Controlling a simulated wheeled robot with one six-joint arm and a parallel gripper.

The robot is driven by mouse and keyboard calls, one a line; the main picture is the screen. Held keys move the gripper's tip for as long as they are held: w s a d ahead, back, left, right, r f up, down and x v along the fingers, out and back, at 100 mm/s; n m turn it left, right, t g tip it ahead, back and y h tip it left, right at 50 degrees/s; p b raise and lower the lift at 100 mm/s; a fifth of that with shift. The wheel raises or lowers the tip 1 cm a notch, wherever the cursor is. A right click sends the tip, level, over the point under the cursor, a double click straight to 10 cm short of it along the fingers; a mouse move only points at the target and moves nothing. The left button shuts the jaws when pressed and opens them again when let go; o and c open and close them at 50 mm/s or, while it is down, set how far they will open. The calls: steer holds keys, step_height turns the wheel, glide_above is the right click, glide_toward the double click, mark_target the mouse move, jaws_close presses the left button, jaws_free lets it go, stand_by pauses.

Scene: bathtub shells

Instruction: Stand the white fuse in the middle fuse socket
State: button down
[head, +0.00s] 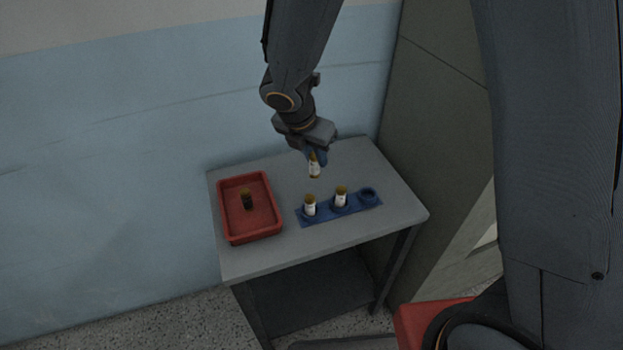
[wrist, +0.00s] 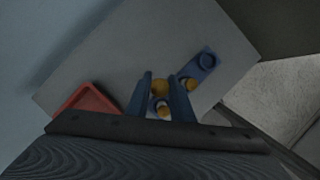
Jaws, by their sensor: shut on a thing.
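My gripper (head: 312,154) is shut on a white fuse (head: 314,168) with gold ends, held upright above the table behind the blue socket strip (head: 325,211). In the wrist view, the held fuse's gold end (wrist: 157,87) shows between the fingers of my gripper (wrist: 159,78). The strip has three sockets in a row. One white fuse with a gold top (head: 310,205) stands in the left socket. Another similar fuse (head: 341,197) stands in the middle socket, hiding its inside. The right socket (head: 368,196) is empty, and it also shows in the wrist view (wrist: 207,61).
The table's front strip is bare.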

step_height(320, 180, down, 9)
steer(key=shift+a+f+b, duration=0.1)
steer(key=shift+b, duration=0.35)
steer(key=shift+f, duration=0.1)
steer(key=c, duration=1.6)
jaws_free()
steer(key=shift+s, duration=0.1)
steer(key=shift+o, duration=0.2)
